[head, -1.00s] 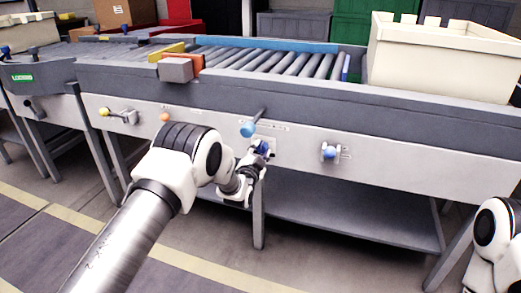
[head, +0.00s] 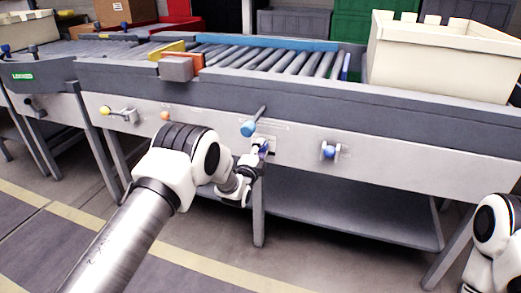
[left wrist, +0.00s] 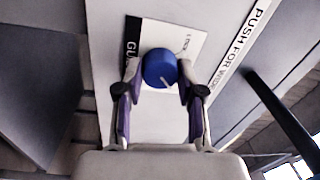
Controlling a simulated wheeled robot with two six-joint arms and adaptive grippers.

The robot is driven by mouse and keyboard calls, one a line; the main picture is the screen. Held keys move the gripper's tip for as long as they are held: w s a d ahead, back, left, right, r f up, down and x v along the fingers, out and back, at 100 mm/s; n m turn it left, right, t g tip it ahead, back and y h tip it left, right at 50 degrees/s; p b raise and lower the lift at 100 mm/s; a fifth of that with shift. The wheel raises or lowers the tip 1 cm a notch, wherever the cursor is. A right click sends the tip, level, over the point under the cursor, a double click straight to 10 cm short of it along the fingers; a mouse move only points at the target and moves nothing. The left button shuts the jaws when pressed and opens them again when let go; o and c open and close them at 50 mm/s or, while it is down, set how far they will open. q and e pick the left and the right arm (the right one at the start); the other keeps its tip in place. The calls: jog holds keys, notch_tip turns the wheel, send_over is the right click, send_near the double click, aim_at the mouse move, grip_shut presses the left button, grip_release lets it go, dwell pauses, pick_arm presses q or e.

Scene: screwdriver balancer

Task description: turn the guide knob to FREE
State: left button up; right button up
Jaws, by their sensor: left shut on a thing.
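The guide knob is a round blue knob (left wrist: 159,66) with a white pointer line, on a white label plate (left wrist: 188,40) with a black strip partly reading "GU". In the left wrist view the pointer line lies at the knob's lower right. My left gripper (left wrist: 159,76) is shut on the knob, one finger on each side. In the head view my left gripper (head: 257,157) is at the front panel (head: 300,150), mostly covering the knob. The rest of the label text is too small or hidden to read. My right gripper is out of view.
A cream crate (head: 440,60) stands on the conveyor's right end.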

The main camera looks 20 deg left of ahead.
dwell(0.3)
pick_arm(q)
jog(key=o, duration=1.1)
jog(key=shift+o, duration=0.2)
jog(key=s, duration=1.2)
jog(key=shift+a+f, duration=0.15)
jog(key=shift+f, duration=0.25)
